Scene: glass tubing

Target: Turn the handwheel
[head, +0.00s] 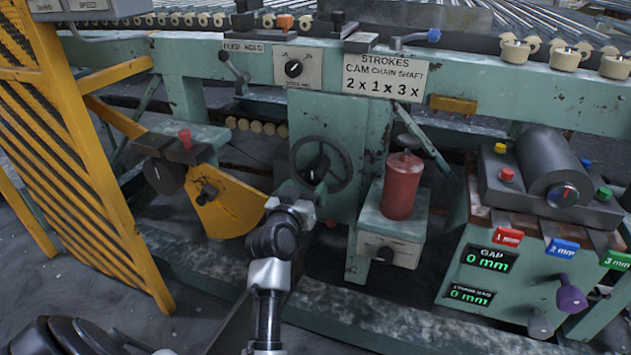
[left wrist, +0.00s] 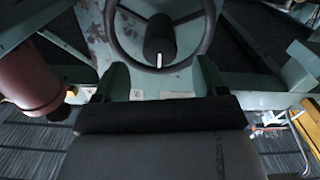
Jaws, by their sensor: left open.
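The handwheel (head: 317,167) is a dark ring with a dark hub, on the green upright panel in the middle of the head view. My left gripper (head: 306,194) is just in front of its lower part and hides some of the rim. In the left wrist view, the handwheel's hub (left wrist: 158,36) with a white mark shows at the top centre, inside the ring. My left gripper's fingers (left wrist: 161,78) stand wide apart below it, with nothing between them. I cannot tell whether they touch the rim. My right gripper is not in view.
A red cylinder (head: 402,186) stands on a green box right of the wheel. A yellow guard (head: 229,207) is at its left. Above are a dial (head: 293,68) and a strokes sign (head: 385,77). A green control box (head: 520,262) with coloured buttons stands at the right.

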